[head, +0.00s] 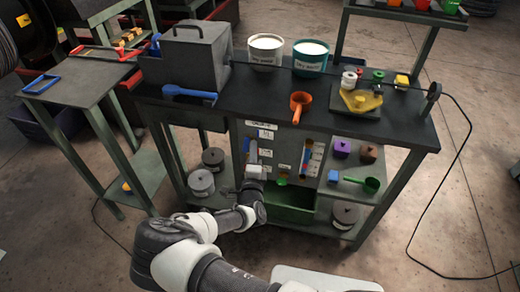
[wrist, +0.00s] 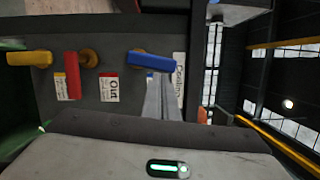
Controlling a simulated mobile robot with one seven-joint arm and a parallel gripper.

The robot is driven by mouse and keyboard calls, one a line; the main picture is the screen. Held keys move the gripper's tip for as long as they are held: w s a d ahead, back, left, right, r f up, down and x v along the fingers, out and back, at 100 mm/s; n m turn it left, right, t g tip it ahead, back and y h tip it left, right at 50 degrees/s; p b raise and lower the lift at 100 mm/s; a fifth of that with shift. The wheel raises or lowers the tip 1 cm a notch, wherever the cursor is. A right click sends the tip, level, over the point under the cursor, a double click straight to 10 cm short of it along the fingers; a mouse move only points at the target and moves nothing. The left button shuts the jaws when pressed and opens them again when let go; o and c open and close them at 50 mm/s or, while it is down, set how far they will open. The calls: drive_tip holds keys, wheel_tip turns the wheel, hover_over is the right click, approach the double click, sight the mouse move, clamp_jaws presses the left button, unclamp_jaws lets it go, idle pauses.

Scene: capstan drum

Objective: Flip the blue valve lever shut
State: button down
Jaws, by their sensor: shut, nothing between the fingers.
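The blue valve lever (wrist: 150,61) is on the grey panel in the wrist view, lying nearly crosswise, with its mount at its left end. A label reading "Cooling" (wrist: 179,75) is beside it. My gripper (wrist: 157,79) is shut and empty, its fingertips at the lower edge of the blue lever near its right half. I cannot tell whether they touch it. In the head view my gripper (head: 254,151) is in front of the panel's left part, and I cannot make out the blue lever there.
A red lever (wrist: 71,77) and a yellow lever (wrist: 30,58) are on the same panel. On the bench top (head: 250,98) are an orange scoop (head: 299,102), a blue-handled tool (head: 188,93) and two buckets. A green tray (head: 291,209) is below the panel.

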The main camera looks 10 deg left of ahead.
drive_tip(key=shift+a+r+p, duration=0.3)
drive_tip(key=shift+a, duration=0.2)
idle(0.4)
